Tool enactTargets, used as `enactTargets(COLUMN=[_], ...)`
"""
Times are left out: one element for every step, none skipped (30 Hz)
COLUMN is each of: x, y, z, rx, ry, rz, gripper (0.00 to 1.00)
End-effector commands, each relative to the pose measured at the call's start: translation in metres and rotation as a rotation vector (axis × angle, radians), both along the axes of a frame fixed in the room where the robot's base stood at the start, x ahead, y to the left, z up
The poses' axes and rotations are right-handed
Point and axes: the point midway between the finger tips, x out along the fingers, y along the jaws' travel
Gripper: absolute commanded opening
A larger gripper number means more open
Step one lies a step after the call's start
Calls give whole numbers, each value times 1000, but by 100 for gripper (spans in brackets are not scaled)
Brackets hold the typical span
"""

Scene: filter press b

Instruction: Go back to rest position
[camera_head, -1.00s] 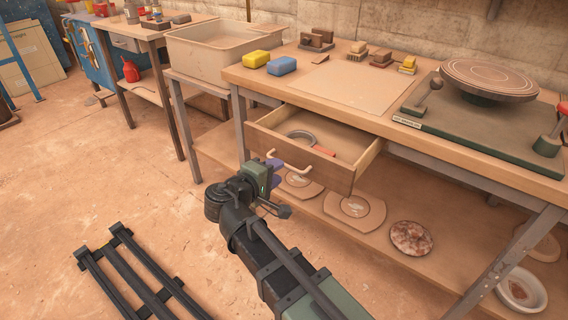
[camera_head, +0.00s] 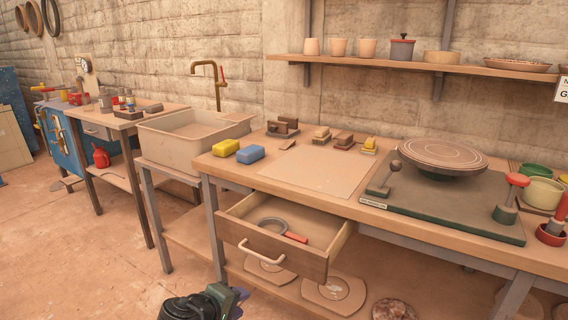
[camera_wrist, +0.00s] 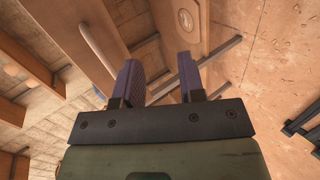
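My gripper (camera_head: 238,300) shows at the bottom edge of the head view, in front of and below the open drawer (camera_head: 318,262). In the wrist view its two purple fingers (camera_wrist: 160,68) stand apart with nothing between them. The drawer's pale handle (camera_head: 262,250) is apart from the fingers. Inside the drawer lies a tool with a grey curved part and a red handle (camera_head: 296,237). Most of my arm is out of the head view.
The workbench (camera_head: 228,167) holds a yellow block (camera_head: 225,147), a blue block (camera_head: 250,154) and a turntable (camera_head: 443,155). A basin (camera_head: 190,150) stands left of it. A lower shelf (camera_head: 395,275) runs under the bench. Floor at left is clear.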

Motion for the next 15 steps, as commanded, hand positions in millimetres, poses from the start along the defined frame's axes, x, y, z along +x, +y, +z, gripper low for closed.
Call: enactTargets(x=[-3, -5, -7, -9, -10, -12, -14, -16, -17, -18, -19, -20, -20, -20, -20], y=[-23, -37, -57, -71, -85, -102, -115, -127, -143, -155, -167, -181, -193, -204, -220], z=[-16, -26, -39, -47, -54, -61, -66, -70, -73, -75, -76, -78, -78, -78, -79], rx=[70, 121, 194, 250, 305, 377, 431, 483, 550, 599, 645, 701, 741, 776, 818], ry=[92, 152, 234, 290, 340, 398, 438, 472, 510, 533, 552, 571, 579, 584, 585], rz=[-61, -104, -169, -219, -266, -328, -373, -417, -473, -511, -549, -597, -632, -664, -705], gripper=[37, 37, 37, 37, 37, 37, 37, 37, 37, 37, 37, 37, 37, 37, 37])
